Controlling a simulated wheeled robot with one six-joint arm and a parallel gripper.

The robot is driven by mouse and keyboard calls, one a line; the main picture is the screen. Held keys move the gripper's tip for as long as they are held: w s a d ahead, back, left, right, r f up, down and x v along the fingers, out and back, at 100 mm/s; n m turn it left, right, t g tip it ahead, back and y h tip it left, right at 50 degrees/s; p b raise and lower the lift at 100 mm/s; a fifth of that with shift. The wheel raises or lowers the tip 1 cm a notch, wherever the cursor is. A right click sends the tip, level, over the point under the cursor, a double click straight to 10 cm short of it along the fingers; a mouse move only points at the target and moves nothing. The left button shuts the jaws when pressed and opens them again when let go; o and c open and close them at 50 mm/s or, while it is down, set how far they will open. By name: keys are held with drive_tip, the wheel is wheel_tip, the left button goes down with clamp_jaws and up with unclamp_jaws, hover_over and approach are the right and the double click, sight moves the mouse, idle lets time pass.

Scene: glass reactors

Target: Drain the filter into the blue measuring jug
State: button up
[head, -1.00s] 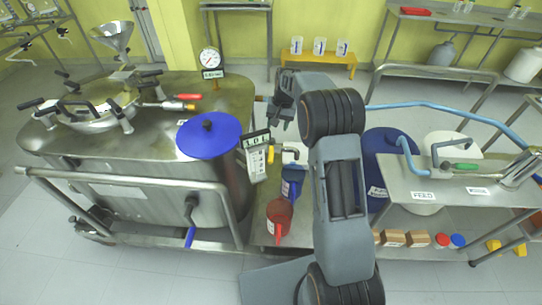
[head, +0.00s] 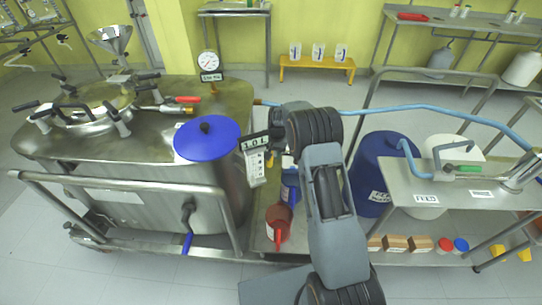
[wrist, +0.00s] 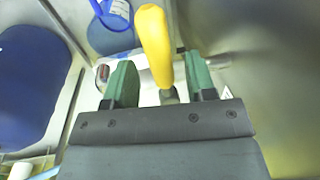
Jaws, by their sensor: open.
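My gripper (wrist: 160,85) is open in the wrist view, its two green fingers apart. A yellow valve handle (wrist: 154,45) passes between the fingers, and no finger visibly grips it. In the head view a bit of the yellow handle (head: 270,159) shows beside the level sign; my arm hides most of the gripper. The blue measuring jug (head: 290,186) stands on the low shelf, partly hidden by my arm. Its rim and handle show at the top of the wrist view (wrist: 110,28). I cannot tell for certain which vessel is the filter.
A large steel vessel (head: 130,195) and a blue lid (head: 206,138) stand at left. A level sign (head: 255,145) is beside the valve. A red jug (head: 279,222) stands in front of the blue one. A blue drum (head: 375,170) and steel bench (head: 455,185) are at right.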

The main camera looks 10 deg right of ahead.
drive_tip(key=shift+a+f, duration=0.1)
drive_tip(key=shift+f, duration=0.6)
clamp_jaws()
